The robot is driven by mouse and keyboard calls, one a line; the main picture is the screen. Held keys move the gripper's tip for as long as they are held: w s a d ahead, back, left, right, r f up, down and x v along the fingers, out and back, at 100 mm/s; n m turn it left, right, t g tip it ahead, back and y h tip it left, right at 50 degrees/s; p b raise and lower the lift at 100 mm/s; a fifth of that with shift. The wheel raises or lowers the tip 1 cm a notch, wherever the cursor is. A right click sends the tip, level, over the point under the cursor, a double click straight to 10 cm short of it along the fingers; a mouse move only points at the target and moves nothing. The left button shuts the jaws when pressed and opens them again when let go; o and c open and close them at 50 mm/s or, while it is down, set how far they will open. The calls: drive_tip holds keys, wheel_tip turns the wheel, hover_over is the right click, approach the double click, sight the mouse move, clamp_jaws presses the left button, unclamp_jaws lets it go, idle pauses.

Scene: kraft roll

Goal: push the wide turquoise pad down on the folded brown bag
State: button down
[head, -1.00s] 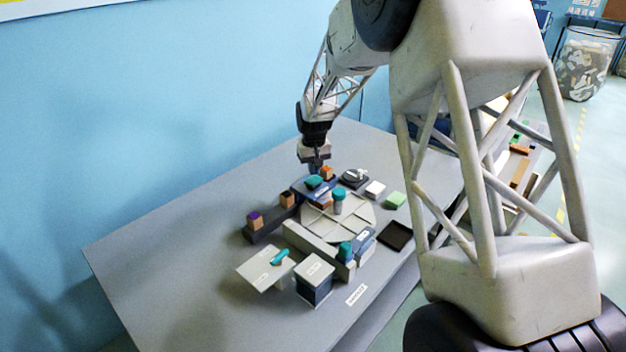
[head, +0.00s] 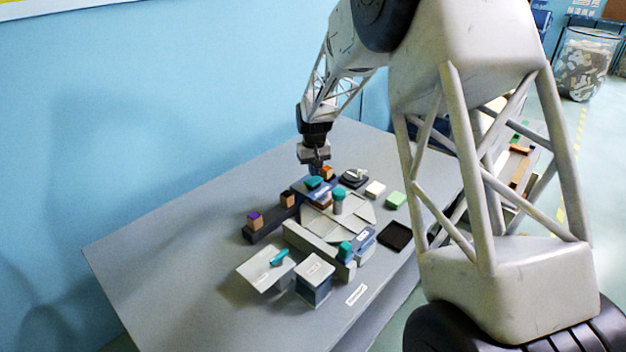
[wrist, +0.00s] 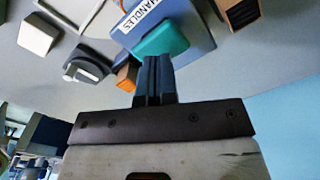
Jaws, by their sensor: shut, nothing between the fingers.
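My gripper (head: 315,172) is shut and empty, pointing down just above or at the pad. In the wrist view its fingertips (wrist: 154,60) overlap the pad's near edge; I cannot tell whether they touch it. A small patch of brown (head: 324,203) shows below the blue block, perhaps the folded bag; most of it is hidden.
An orange block (head: 327,172) and a dark round-based device (head: 354,178) are beside the pad. A dark rack (head: 268,224) with blocks lies left. The table's left part is clear.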

sight(314, 179)
drive_tip(key=shift+f, duration=1.8)
drive_tip(key=shift+r, duration=3.5)
